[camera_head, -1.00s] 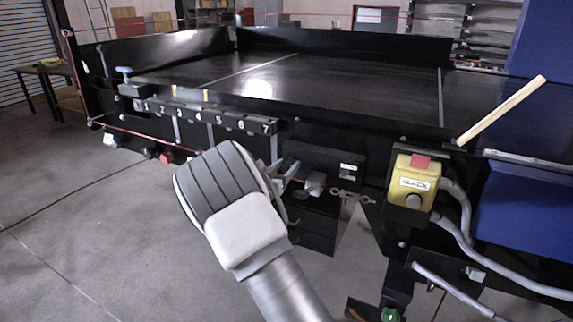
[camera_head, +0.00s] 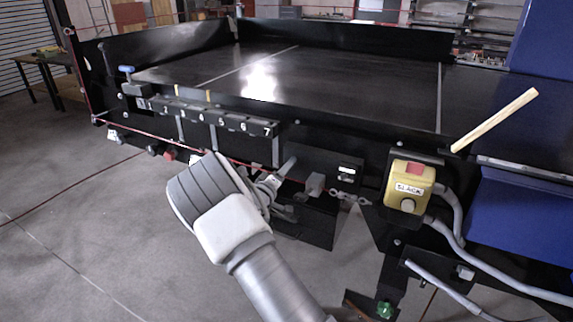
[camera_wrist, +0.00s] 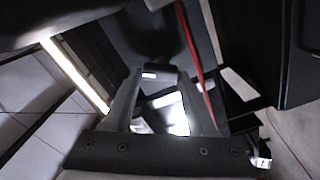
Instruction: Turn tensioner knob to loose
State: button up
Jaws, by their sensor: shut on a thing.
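My gripper (camera_head: 277,186) is at the front of the black conveyor frame, below the numbered strip and left of a small dark box (camera_head: 347,174). In the wrist view its two fingers (camera_wrist: 162,92) close in on a dark piece with a white mark (camera_wrist: 160,76). This piece seems to be the tensioner knob, and the jaws are shut on it. In the head view my wrist and fingers hide most of it, so its setting cannot be read. A grey bar (camera_head: 288,167) slants up beside the fingertips; I cannot tell whether it is a finger or a handle.
A yellow button box marked SLACK (camera_head: 409,186) hangs right of the gripper, with grey conduits (camera_head: 480,258) below it. A grey block (camera_head: 315,184) and a chain (camera_head: 350,197) sit close to the fingertips. Open floor (camera_head: 90,230) lies left.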

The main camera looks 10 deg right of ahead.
jog(key=n+p, duration=0.1)
jog(key=n, duration=0.5)
jog(key=shift+f+p, duration=0.1)
jog(key=shift+p, duration=0.3)
dwell(0.3)
jog(key=o, duration=1.4)
jog(key=shift+c, duration=0.2)
jog(key=b+v, duration=0.1)
jog(key=v, duration=1.6)
jog(key=shift+s+a, duration=0.15)
jog(key=shift+s, duration=0.05)
